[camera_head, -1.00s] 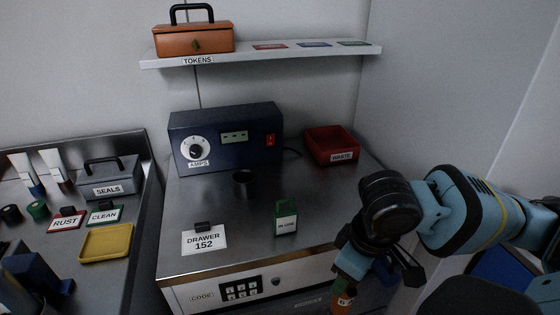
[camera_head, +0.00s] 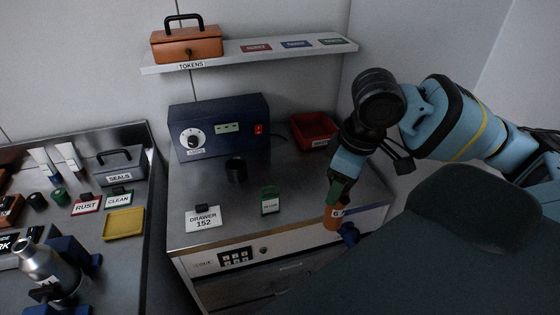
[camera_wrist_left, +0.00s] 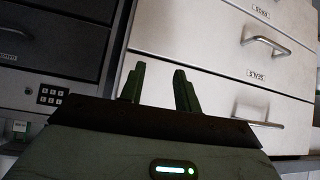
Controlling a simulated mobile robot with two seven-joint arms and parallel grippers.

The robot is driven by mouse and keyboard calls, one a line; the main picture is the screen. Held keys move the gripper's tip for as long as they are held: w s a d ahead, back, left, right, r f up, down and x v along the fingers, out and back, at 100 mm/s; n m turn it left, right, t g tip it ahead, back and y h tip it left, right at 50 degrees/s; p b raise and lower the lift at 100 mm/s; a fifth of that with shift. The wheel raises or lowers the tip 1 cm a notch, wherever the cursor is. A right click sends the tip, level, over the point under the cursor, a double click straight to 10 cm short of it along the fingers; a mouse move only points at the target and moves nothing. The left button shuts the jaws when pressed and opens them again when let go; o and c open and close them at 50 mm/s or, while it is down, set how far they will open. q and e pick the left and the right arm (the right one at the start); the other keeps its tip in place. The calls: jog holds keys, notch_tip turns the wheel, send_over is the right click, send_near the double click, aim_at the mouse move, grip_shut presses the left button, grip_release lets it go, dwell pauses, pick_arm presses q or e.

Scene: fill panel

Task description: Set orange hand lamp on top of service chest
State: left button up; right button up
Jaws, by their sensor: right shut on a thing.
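The orange hand lamp (camera_head: 333,217) hangs upright in my right gripper (camera_head: 337,192), in the head view. The gripper points down and is shut on its upper part, which the fingers partly hide. A pale label shows on the lamp, and a blue part shows beside its lower end. The lamp appears at the right front edge of the service chest (camera_head: 222,223), a metal-topped unit with a keypad and drawers. I cannot tell whether it touches the chest. My left gripper (camera_wrist_left: 158,88) is open and empty in the left wrist view, facing drawer fronts.
On the chest top stand a blue amps box (camera_head: 219,127), a dark cup (camera_head: 235,170), a green tag (camera_head: 270,201), a drawer sign (camera_head: 203,219) and a red waste bin (camera_head: 314,132). A shelf (camera_head: 250,53) runs above. The chest's front middle is mostly clear.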

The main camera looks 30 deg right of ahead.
jog(key=w+d+f, duration=0.1)
jog(key=w+d, duration=0.2)
jog(key=w, duration=1.1)
jog(key=shift+w+d+f, duration=0.15)
jog(key=shift+d, duration=0.25)
jog(key=shift+w+d+f, duration=0.1)
jog(key=shift+w+f, duration=0.1)
jog(key=shift+f, duration=0.7)
jog(key=shift+w+d+f, duration=0.1)
jog(key=shift+w+f, duration=0.05)
jog(key=shift+f, duration=0.75)
jog(key=shift+a+f, duration=0.1)
jog(key=shift+f, duration=0.05)
jog(key=o, duration=1.2)
jog(key=shift+c, duration=0.2)
notch_tip(320, 180, up, 12)
jog(key=s, duration=0.1)
jog(key=shift+s+d, duration=0.3)
jog(key=shift+d, duration=0.15)
